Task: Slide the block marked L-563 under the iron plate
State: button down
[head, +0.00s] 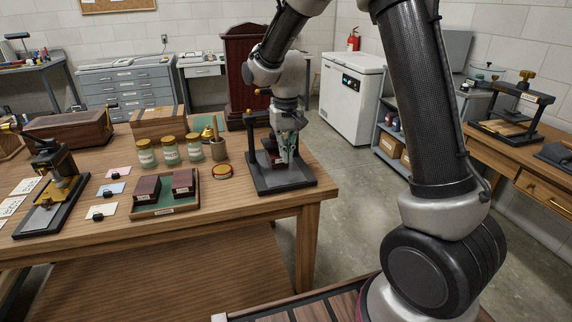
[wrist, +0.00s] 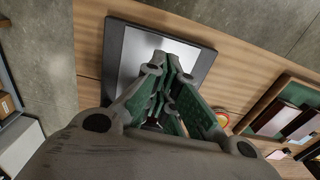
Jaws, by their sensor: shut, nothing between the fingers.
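My gripper (head: 288,156) is shut and empty, pointing down over the black-based stand (head: 280,186) at the table's right end. In the wrist view the closed fingertips (wrist: 172,62) lie over a pale grey metal plate (wrist: 150,48) on the dark base (wrist: 204,66). I cannot tell whether they touch it. A dark red shape (head: 268,157) shows beside the fingers, partly hidden; I cannot tell if it is a block. Two dark red blocks (head: 146,190) (head: 183,184) with pale labels sit in a green-lined tray (head: 165,211). No label is readable as L-563. Which part is the iron plate is unclear.
A round red and yellow tin (head: 222,172) lies between tray and stand. A black press (head: 50,185) is at the left, another (head: 515,108) on the right table. Bare wood lies along the front edge.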

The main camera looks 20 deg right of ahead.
jog(key=shift+r, duration=1.55)
